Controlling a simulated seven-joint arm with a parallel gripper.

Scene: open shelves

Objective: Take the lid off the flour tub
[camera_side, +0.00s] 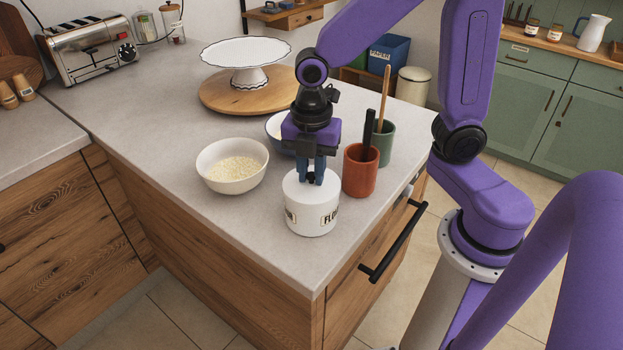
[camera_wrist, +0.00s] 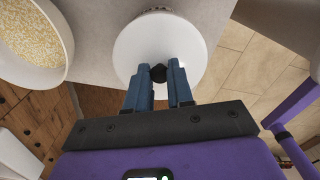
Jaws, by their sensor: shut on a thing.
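The white flour tub (camera_side: 313,215) stands upright on the counter near its front corner, its label partly readable. Its white lid (camera_side: 293,187) sits on top; in the wrist view the round lid (camera_wrist: 137,42) fills the upper middle. My gripper (camera_side: 315,180) points straight down over the middle of the lid. Its blue fingers (camera_wrist: 158,75) are shut on the small dark knob (camera_wrist: 158,72) at the lid's centre. I see no clear gap between lid and tub.
A white bowl of pale grains (camera_side: 232,165) stands left of the tub, with another bowl (camera_side: 275,128) behind my gripper. A terracotta crock (camera_side: 360,172) and a green crock (camera_side: 385,145) stand close on the right. A cake stand (camera_side: 248,75) is farther back. The counter's front left is clear.

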